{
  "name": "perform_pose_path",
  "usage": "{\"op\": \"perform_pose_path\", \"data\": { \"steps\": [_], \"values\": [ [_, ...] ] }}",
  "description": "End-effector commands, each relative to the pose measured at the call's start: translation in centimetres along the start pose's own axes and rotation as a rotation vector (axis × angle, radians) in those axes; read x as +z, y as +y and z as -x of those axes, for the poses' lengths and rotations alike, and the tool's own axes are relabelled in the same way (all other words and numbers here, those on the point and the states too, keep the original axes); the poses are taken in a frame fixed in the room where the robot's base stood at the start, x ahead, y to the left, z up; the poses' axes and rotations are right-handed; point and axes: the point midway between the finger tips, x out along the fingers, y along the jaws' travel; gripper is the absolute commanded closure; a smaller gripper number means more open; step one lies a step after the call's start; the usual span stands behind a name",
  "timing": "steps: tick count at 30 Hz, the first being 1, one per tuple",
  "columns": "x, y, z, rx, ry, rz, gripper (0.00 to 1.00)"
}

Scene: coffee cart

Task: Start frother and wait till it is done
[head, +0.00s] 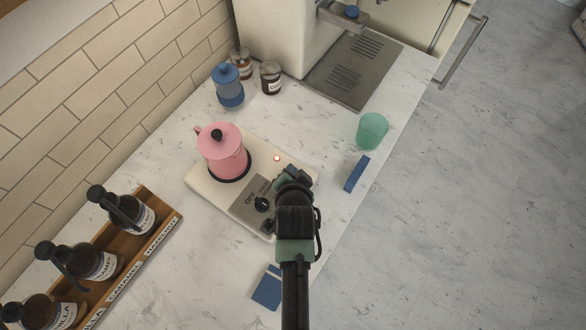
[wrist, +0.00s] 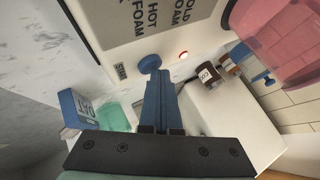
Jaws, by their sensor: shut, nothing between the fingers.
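The milk frother is a cream base (head: 207,186) on the marble counter, with a pink lidded jug (head: 222,155) standing on it. Its grey panel has a black dial (head: 262,204) beside the word OFF. A small red light (head: 277,158) shows on the base; it also shows in the wrist view (wrist: 183,54). In the wrist view a round blue button (wrist: 149,63) sits beside the START label (wrist: 120,71). My gripper (wrist: 157,82) is shut and empty, its blue fingertips right at the button. I cannot tell whether they press it. My arm hides part of the base in the head view.
Another blue item (head: 268,288) lies nearer. A wooden rack (head: 168,216) of syrup bottles is at left. Jars (head: 271,78) and a coffee machine (head: 285,35) are behind.

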Motion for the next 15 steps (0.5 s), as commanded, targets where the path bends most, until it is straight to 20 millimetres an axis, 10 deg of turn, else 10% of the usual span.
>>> {"op": "perform_pose_path", "data": {
  "steps": [15],
  "values": [
    [-0.69, -0.70, 1.03, 0.001, -0.001, 0.000, 1.00]
  ]
}}
